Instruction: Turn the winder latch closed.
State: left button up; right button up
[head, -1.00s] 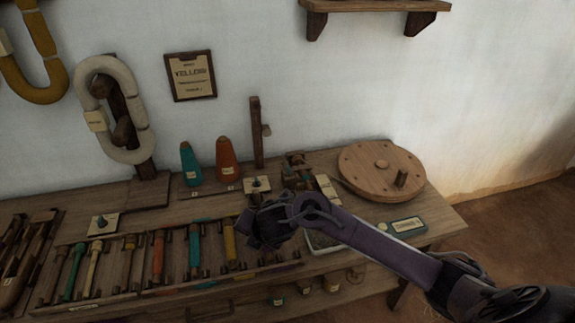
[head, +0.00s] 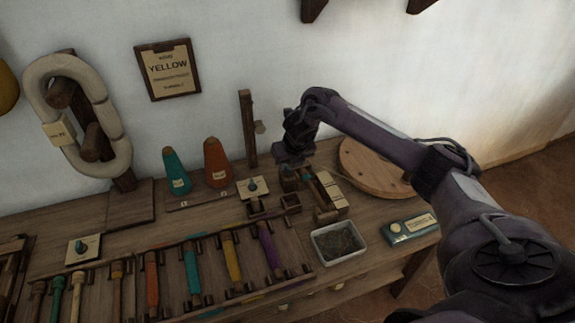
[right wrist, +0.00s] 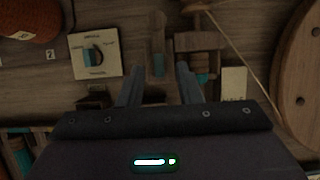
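A pale square plate with a small dark and teal turning knob (head: 252,187) lies on the bench beside the winder; it looks like the latch. It also shows in the right wrist view, with the teal knob (right wrist: 95,54) left of my fingers. The winder's wooden wheel (head: 366,168) is partly hidden behind my right arm, and its small wooden spindle block (right wrist: 199,38) is ahead of my fingers. My right gripper (head: 292,154) is above the winder, right of the plate; in the wrist view its fingers (right wrist: 158,72) are apart and empty. My left gripper is out of view.
A teal cone (head: 176,172) and an orange cone (head: 216,162) stand left of the plate, with a wooden post (head: 247,130) behind it. A white tray (head: 316,240) and a rack of coloured bobbins (head: 192,265) lie in front. A similar knob plate (head: 83,247) lies farther left.

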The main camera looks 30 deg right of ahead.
jog(key=shift+x, duration=1.05)
jog(key=shift+c, duration=0.3)
grip_shut()
